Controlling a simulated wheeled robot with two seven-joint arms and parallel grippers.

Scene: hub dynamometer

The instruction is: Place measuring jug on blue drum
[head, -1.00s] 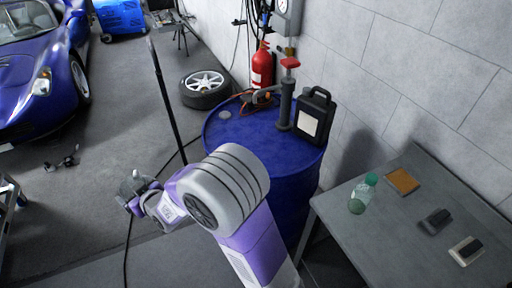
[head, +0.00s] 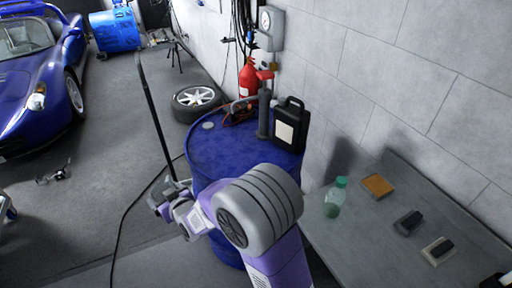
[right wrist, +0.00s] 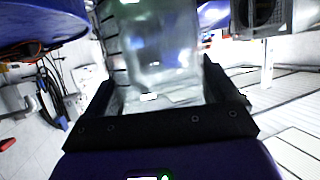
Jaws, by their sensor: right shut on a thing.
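The blue drum (head: 225,155) stands upright against the wall, right of my right gripper (head: 168,199) in the head view. Its blue side also shows at the upper left of the right wrist view (right wrist: 40,25). The measuring jug (right wrist: 160,50) is clear, with dark graduation marks, and sits between my right gripper's two black fingers, which are shut on it. In the head view the jug cannot be made out clearly at the gripper. The gripper is beside the drum's left edge, apart from its top. My left gripper is not in view.
On the drum top stand a black canister (head: 291,126) and a red-handled pump (head: 264,112) at the back right; its front left top is clear. A thin black pole (head: 155,110) rises behind my gripper. A grey table (head: 385,245) with a green bottle (head: 335,198) is at right.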

